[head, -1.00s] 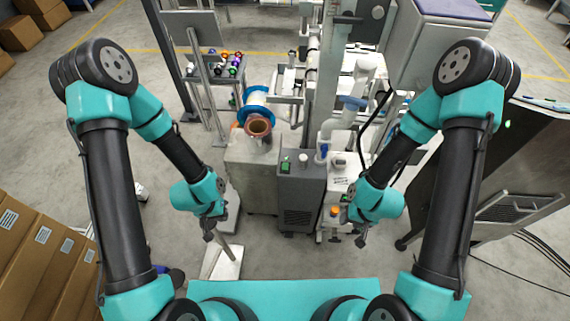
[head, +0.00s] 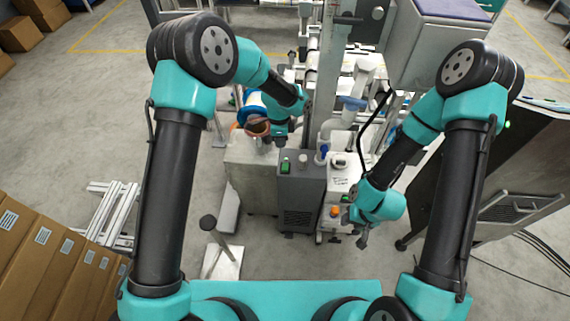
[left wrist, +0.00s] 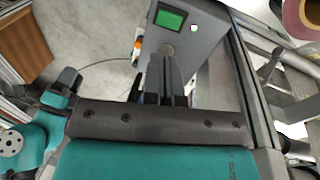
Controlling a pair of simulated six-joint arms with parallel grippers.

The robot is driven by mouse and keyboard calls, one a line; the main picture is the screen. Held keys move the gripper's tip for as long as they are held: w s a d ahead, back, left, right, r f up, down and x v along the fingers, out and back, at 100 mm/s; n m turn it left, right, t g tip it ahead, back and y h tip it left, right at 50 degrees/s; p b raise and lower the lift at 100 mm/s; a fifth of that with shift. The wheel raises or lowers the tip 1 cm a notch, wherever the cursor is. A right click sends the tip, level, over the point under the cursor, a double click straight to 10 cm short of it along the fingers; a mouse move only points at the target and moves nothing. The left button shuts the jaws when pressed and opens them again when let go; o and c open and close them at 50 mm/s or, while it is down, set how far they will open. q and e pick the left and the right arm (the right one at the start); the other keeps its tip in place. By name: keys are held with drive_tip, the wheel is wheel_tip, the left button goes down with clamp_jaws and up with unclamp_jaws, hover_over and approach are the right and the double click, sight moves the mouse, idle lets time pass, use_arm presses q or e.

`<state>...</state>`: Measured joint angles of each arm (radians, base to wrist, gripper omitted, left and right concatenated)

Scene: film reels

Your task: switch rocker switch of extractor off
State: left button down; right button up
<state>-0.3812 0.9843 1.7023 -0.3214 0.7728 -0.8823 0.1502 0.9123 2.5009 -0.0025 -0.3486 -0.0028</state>
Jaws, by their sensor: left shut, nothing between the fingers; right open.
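The extractor looks to be the dark grey box (head: 301,208) in the middle of the head view. Its green rocker switch (head: 285,167) is on the top at the left; which side is pressed in is too small to tell. My left gripper (head: 281,143) is just behind the switch in the head view, pointing down. In the left wrist view the green switch (left wrist: 170,20) shows in a black frame on the grey casing (left wrist: 208,35). The left fingers (left wrist: 168,55) are shut and empty, close to the switch; contact cannot be told. My right gripper (head: 362,241) is open and empty at the lower right.
A white unit (head: 340,183) with an orange knob (head: 335,212) stands right of the extractor. A copper-coloured roll (head: 257,130) with a blue rim is behind left. Cardboard boxes (head: 40,262) fill the lower left. A black cable (head: 372,125) hangs at right.

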sight(284, 169)
use_arm(q)
drive_tip(key=shift+w+d+r+m+y, duration=0.15)
drive_tip(key=shift+w+d+r+m, duration=0.15)
drive_tip(key=shift+d+r, duration=0.15)
drive_tip(key=shift+w+d+r+m+y, duration=0.2)
drive_tip(key=shift+d+r+m, duration=0.15)
drive_tip(key=shift+r, duration=0.15)
drive_tip(key=shift+f, duration=0.1)
drive_tip(key=f, duration=0.4)
drive_tip(key=s+f, duration=0.1)
drive_tip(key=f, duration=0.4)
drive_tip(key=s+f, duration=0.1)
drive_tip(key=f, duration=0.3)
drive_tip(key=shift+s+a+f, duration=0.15)
drive_tip(key=shift+s+f, duration=0.1)
drive_tip(key=shift+f, duration=0.1)
drive_tip(key=shift+s+f, duration=0.2)
drive_tip(key=shift+f, duration=0.1)
drive_tip(key=shift+w, duration=0.1)
